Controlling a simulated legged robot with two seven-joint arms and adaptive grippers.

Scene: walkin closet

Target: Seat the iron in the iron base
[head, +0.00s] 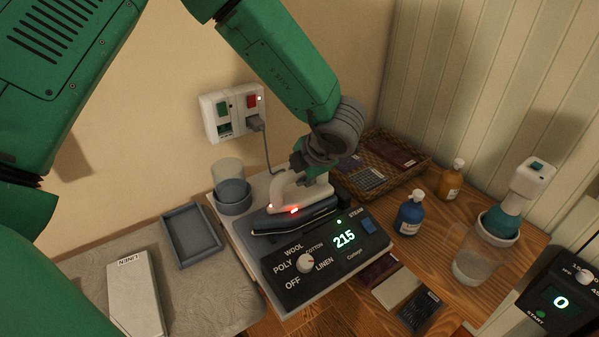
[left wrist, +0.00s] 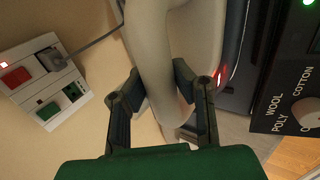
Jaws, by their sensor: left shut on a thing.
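The iron (head: 303,196) has a white handle, a dark blue-grey lower body and a lit red light. My left gripper (head: 308,168) comes down from above and is shut on its handle. In the left wrist view the fingers (left wrist: 158,85) lie on both sides of the pale handle (left wrist: 150,35). The iron base (head: 325,262) is a light slab with a dark panel reading 215, a dial and a blue button. The iron lies over the base, behind the panel; whether it touches or is fully seated I cannot tell. My right gripper is not in view.
A clear cup (head: 231,185) stands at the base's left. A wall socket (head: 233,112) has a cord plugged in. A grey tray (head: 191,234) and a LINEN box (head: 135,290) lie left. Blue (head: 410,213) and orange (head: 450,180) bottles and a basket (head: 405,150) stand right.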

